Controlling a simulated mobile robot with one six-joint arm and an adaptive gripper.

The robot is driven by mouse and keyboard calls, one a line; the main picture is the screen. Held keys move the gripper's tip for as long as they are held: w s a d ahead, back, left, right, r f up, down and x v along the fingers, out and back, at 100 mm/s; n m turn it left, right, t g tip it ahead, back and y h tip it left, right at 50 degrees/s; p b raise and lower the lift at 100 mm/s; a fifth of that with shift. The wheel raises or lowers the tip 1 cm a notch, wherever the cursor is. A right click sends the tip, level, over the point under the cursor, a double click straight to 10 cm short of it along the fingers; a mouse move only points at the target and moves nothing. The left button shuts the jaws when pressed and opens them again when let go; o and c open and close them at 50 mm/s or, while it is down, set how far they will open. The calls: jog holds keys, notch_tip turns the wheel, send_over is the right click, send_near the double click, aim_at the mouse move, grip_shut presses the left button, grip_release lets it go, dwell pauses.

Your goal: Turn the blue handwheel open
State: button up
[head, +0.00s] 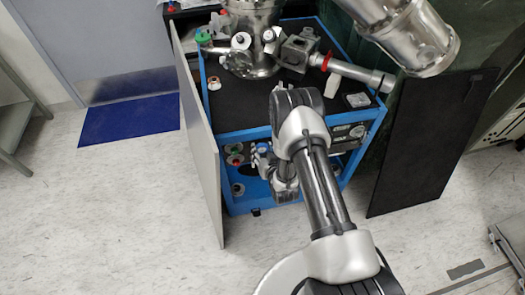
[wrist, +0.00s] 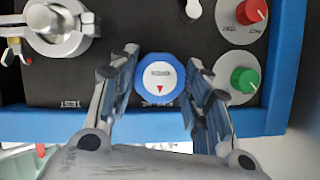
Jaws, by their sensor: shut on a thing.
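The blue handwheel (wrist: 160,98) shows in the wrist view as a round knob with a blue rim. Its white face carries a small dark label and a red triangle pointing down in the picture. My gripper (wrist: 162,60) has one finger on each side of the rim and is shut on the wheel. In the head view my arm comes down in front of the blue-framed cart (head: 240,207), with its end at the front panel. There the arm and gripper cover much of the panel, and the wheel's details are too small to tell.
Beside the wheel in the wrist view are a red knob (wrist: 254,12), a green knob (wrist: 245,80) and a metal clamped fitting (wrist: 58,25). Open door panels stand left (head: 203,150) and right (head: 430,140) of the cart. Floor in front is clear.

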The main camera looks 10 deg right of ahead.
jog(key=shift+c, duration=0.8)
jog(key=n+h, duration=0.2)
jog(key=shift+a+n, duration=0.15)
jog(key=shift+n, duration=0.15)
jog(key=n+h, duration=0.2)
jog(key=n, duration=0.1)
jog(key=shift+n, duration=0.4)
jog(key=shift+h, duration=0.3)
jog(key=o, duration=1.1)
jog(key=shift+c, duration=0.2)
